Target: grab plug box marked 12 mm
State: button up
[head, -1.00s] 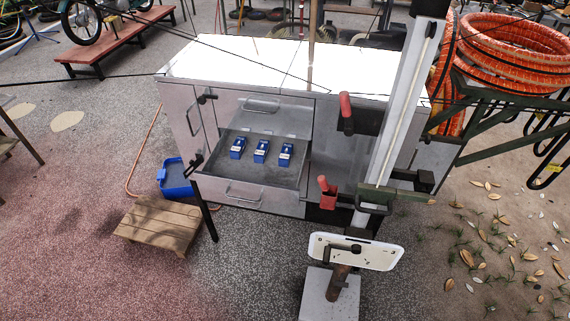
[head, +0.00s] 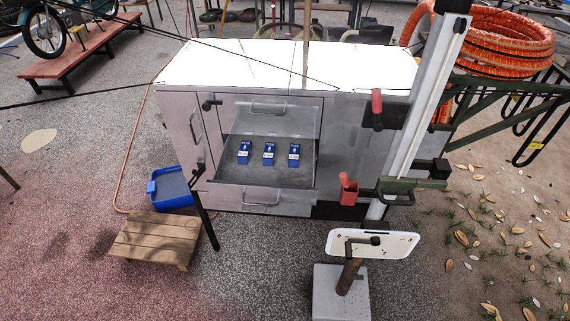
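Three small blue boxes with white labels stand in a row in an open drawer (head: 225,174) of a grey metal cabinet: a left box (head: 244,152), a middle box (head: 269,153) and a right box (head: 293,155). They are apart from each other. The label print is too small to read, so I cannot tell which is marked 12 mm. I see no gripper of mine in the head view.
The cabinet has a bright white top (head: 290,66). A wooden step (head: 155,238) and a blue bin (head: 172,188) stand at its front left. A white panel on a stand (head: 373,244) is at front right, near a tall grey post (head: 425,105). Orange hose coils (head: 505,45) lie behind.

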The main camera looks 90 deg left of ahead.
aim_at(294, 148)
jog(key=z, duration=0.05)
jog(key=k, duration=0.6)
jog(key=u, duration=2.05)
jog(key=i, duration=0.45)
jog(key=z, duration=0.25)
